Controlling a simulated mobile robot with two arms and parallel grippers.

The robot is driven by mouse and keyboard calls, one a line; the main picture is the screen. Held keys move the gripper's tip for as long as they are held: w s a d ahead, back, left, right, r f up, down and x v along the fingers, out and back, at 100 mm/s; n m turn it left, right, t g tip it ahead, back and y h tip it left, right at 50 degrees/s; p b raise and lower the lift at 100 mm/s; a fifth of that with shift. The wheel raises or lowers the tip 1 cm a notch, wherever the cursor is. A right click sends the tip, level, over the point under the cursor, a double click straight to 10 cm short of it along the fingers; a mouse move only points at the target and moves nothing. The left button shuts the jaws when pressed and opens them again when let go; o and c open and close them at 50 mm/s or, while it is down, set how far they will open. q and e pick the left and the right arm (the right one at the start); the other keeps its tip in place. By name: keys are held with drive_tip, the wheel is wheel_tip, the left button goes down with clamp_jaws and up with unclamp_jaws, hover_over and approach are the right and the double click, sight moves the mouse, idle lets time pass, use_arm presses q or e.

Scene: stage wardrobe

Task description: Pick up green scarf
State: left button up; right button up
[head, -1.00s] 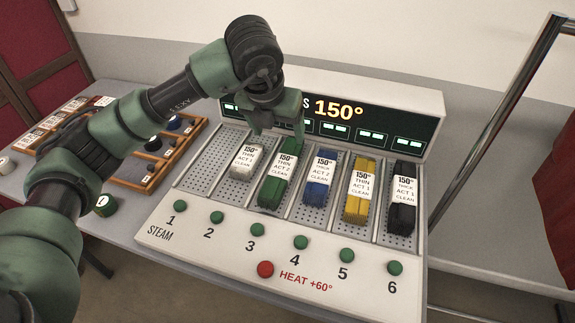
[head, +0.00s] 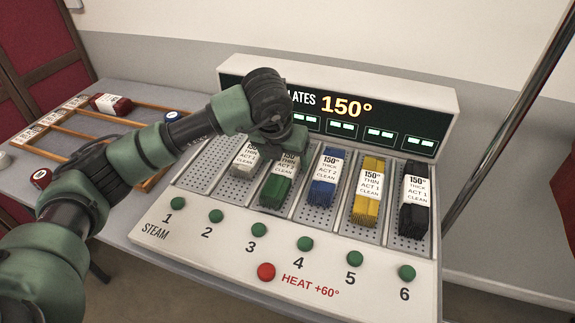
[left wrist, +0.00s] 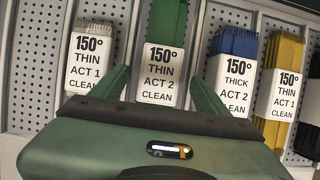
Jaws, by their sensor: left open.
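The green scarf (head: 275,189), folded, lies in the third slot of the steam plate unit. Its white tag reads 150°, thin, act 2, clean. My left gripper (head: 290,148) is low over the scarf's upper part and hides some of it. In the left wrist view the green scarf (left wrist: 165,22) and its tag show between my two spread green fingers, one on each side. The left gripper is open, and I cannot tell whether a finger touches the scarf. My right gripper is out of view.
A white scarf (head: 244,163) lies to the left and a blue scarf (head: 322,190) to the right. Yellow (head: 366,207) and black (head: 414,219) scarves lie farther right. The display panel (head: 390,128) stands behind. A wooden divided rack (head: 75,140) sits at left. A metal post (head: 500,128) rises at right.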

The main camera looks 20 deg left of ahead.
use_arm(q)
drive_tip(key=shift+x, duration=1.05)
drive_tip(key=c, duration=1.5)
drive_tip(key=shift+r, duration=0.1)
